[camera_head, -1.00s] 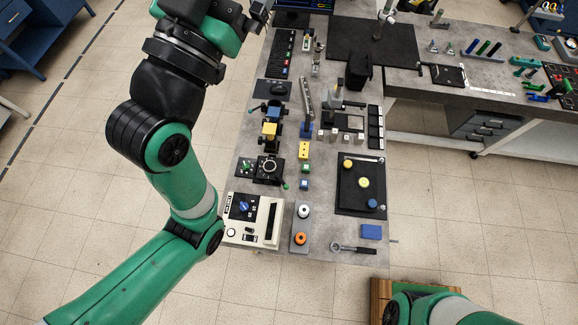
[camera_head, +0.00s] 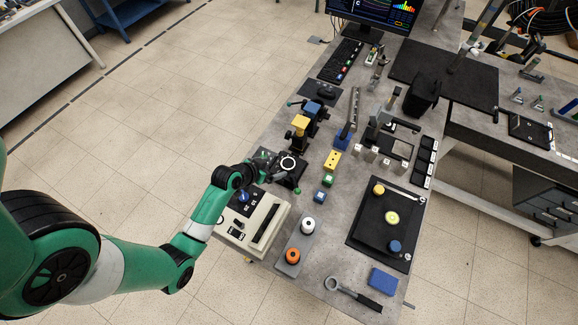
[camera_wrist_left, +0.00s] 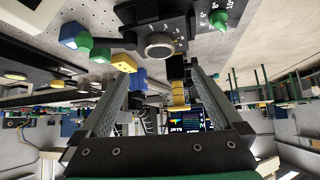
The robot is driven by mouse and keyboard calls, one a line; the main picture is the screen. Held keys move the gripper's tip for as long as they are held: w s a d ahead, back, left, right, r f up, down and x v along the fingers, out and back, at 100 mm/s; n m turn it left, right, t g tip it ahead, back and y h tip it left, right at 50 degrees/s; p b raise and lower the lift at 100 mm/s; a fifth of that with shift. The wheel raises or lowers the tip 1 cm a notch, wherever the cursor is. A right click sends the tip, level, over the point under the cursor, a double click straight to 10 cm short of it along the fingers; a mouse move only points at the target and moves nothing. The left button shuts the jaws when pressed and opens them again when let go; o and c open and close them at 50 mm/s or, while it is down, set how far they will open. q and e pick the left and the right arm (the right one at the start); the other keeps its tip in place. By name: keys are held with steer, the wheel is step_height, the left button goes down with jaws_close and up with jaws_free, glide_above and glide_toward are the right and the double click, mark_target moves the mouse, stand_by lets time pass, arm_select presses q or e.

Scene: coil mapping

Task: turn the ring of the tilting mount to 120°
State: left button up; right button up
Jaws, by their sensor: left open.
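The tilting mount (camera_head: 280,174) is a black device near the left edge of the bench, with a pale round ring (camera_head: 288,163) on top and a green knob (camera_head: 298,190) at its side. My left gripper (camera_head: 263,164) is just left of the ring, its fingers small and partly hidden. In the left wrist view the ring (camera_wrist_left: 158,45) lies beyond the fingertips and a little above the gap. A dark plate with white scale marks surrounds it. My left gripper (camera_wrist_left: 160,75) is open with nothing between its fingers. I cannot read the ring's angle.
A beige control box (camera_head: 253,223) stands in front of the mount. A black and yellow device (camera_head: 300,125) stands behind it, and a small green block (camera_head: 328,180) lies to its right. A black mat (camera_head: 365,228) with coloured discs lies further right.

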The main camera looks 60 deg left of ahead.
mark_target(288, 163)
arm_select(q)
steer(key=b+x, duration=0.2)
steer(key=x, duration=0.1)
steer(key=b+x, duration=0.2)
steer(key=x, duration=0.1)
steer(key=shift+s+d+f+b, duration=0.15)
steer(key=shift+s+f+b, duration=0.1)
steer(key=shift+b, duration=0.05)
steer(key=x, duration=0.2)
steer(key=b+x, duration=0.1)
steer(key=x, duration=0.1)
steer(key=shift+w+r, duration=0.1)
steer(key=shift+w, duration=0.2)
steer(key=shift+w+a+f, duration=0.3)
steer(key=shift+w, duration=0.05)
steer(key=shift+c, duration=0.3)
steer(key=c, duration=1.2)
